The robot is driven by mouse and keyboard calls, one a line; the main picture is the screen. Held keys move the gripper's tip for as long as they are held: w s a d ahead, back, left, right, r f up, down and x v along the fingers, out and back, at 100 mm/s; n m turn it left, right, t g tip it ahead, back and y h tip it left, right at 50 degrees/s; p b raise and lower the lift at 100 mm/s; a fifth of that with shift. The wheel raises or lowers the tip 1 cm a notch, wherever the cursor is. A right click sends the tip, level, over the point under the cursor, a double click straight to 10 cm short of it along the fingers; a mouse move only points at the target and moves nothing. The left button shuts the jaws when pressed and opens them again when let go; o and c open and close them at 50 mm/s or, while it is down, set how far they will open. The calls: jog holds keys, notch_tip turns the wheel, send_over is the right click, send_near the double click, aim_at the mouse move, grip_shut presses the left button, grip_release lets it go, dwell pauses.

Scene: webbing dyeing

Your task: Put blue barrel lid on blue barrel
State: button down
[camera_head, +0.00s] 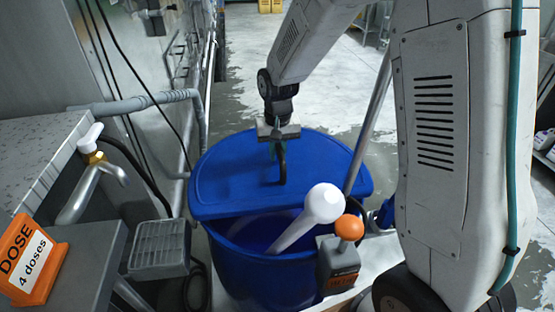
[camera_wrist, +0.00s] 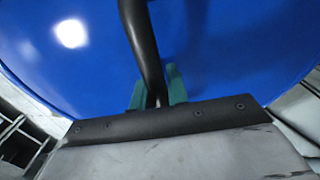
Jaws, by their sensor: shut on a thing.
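The near part of the barrel's mouth is uncovered. My gripper (camera_head: 278,148) is shut on the lid's handle, pointing down. In the wrist view the green fingertips (camera_wrist: 158,88) close around the dark handle, with the blue lid (camera_wrist: 215,45) filling the background.
A white scoop or paddle (camera_head: 322,204) leans out of the barrel's near opening. A grey box with an orange knob (camera_head: 349,227) is at the barrel's near right. A brass-and-white tap (camera_head: 95,160) and an orange dose sign (camera_head: 30,260) stand at left.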

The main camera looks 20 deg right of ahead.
jog(key=shift+f, duration=1.4)
jog(key=c, duration=1.4)
grip_release()
jog(key=shift+o, duration=0.2)
notch_tip(320, 180, up, 12)
